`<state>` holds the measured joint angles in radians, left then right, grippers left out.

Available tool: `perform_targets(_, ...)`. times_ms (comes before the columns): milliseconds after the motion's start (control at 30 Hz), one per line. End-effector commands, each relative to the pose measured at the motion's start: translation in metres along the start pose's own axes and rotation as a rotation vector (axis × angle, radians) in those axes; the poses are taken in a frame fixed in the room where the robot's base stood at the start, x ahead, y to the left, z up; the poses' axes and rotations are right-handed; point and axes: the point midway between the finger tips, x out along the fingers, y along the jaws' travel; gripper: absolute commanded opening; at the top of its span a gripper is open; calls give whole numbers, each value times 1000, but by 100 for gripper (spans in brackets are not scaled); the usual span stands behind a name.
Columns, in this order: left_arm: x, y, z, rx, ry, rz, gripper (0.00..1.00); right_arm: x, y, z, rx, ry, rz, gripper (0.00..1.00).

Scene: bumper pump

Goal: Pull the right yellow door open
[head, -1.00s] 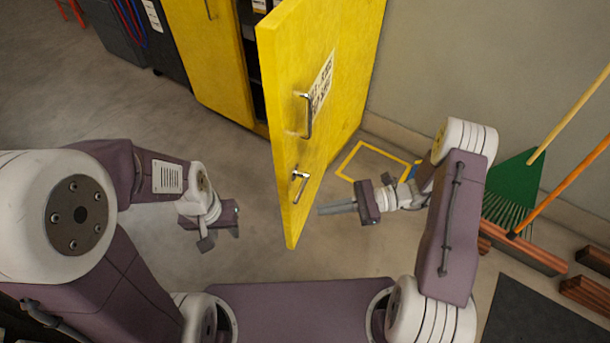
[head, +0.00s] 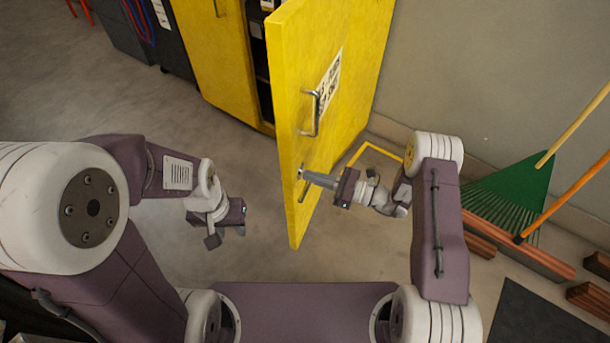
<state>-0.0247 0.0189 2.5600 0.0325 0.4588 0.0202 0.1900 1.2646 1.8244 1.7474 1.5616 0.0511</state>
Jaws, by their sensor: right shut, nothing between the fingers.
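The right yellow door (head: 345,130) of the cabinet stands swung out toward me, seen nearly edge-on, with its outer face to the right. It carries a silver pull handle (head: 312,112) and a lower lever handle (head: 303,190). My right gripper (head: 306,176) is shut and empty, its fingertips at the door's outer face by the lever, which they partly cover. I cannot tell whether they touch it. My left gripper (head: 228,228) hangs to the left of the door, clear of it; its jaw state is unclear.
The left yellow door (head: 215,60) is closed, with a dark shelf opening beside it. A green rake (head: 512,195) and wooden beams lie at the right by the wall (head: 490,60). A dark mat (head: 545,315) is at lower right. The floor left of the door is clear.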

Motion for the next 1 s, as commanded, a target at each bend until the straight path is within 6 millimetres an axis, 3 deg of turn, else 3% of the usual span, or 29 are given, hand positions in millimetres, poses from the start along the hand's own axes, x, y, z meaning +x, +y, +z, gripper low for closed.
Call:
perform_targets(200, 4, 0, 0, 0, 0, 0, 36, 22, 0, 0, 1, 0, 1, 0)
perform_targets(667, 6, 0, 1, 0, 0, 0, 36, 33, 0, -1, -1, 1, 2, 0)
perform_targets(767, 9, 0, 1, 0, 0, 0, 36, 55, 2, -2, -3, 3, 7, 0)
perform_targets(1000, 29, -1, 3, 0, 0, 0, 36, 128, 0, -6, -8, 2, 7, 0)
